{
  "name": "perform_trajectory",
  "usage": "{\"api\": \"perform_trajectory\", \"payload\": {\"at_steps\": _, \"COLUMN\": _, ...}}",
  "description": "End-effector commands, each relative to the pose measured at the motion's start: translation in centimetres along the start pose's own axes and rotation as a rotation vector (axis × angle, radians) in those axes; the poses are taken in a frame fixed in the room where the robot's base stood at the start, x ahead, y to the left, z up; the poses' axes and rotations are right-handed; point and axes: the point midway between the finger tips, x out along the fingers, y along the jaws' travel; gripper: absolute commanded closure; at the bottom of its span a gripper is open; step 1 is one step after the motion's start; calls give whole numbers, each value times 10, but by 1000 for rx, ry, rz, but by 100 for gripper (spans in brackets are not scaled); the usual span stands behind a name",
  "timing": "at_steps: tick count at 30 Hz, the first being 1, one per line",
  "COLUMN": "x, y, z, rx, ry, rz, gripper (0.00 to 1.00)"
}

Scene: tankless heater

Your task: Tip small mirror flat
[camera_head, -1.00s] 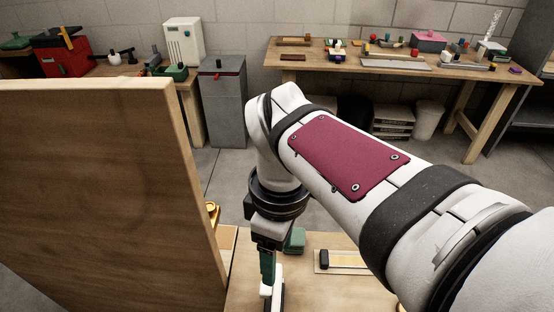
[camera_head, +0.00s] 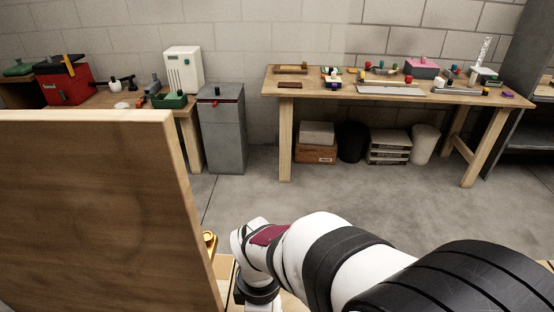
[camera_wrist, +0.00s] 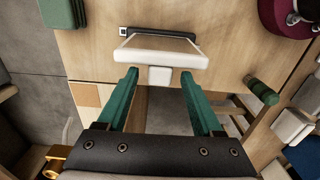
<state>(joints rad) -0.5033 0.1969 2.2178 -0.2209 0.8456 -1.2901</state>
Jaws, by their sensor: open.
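In the wrist view, a small white-edged panel (camera_wrist: 160,52), which looks like the small mirror, stands on the wooden table just beyond my fingers. Its face looks wood-coloured, perhaps from reflection, and a white block sits at its near edge. A dark bar (camera_wrist: 158,31) shows behind it; I cannot tell if it belongs to the mirror. My gripper (camera_wrist: 160,74) has two green fingers spread apart, one toward each side of the white block, with nothing seen clamped. Exact contact and the mirror's tilt are unclear. In the head view my arm hides the gripper and mirror.
A tall wooden panel (camera_head: 95,210) stands at left in the head view. In the wrist view, a green block (camera_wrist: 63,13) lies at upper left, a dark red round object (camera_wrist: 285,18) at upper right and a green cylinder (camera_wrist: 261,90) at right.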

Motion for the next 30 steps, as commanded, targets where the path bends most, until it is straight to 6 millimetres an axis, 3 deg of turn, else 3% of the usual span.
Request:
{"api": "perform_trajectory", "payload": {"at_steps": 5, "x": 0, "y": 0, "z": 0, "rx": 0, "ry": 0, "rz": 0, "gripper": 32}}
{"api": "perform_trajectory", "payload": {"at_steps": 15, "x": 0, "y": 0, "z": 0, "rx": 1, "ry": 0, "rz": 0, "gripper": 92}}
{"api": "perform_trajectory", "payload": {"at_steps": 17, "x": 0, "y": 0, "z": 0, "rx": 1, "ry": 0, "rz": 0, "gripper": 100}}
{"api": "perform_trajectory", "payload": {"at_steps": 30, "x": -1, "y": 0, "z": 0, "rx": 1, "ry": 0, "rz": -1, "gripper": 100}}
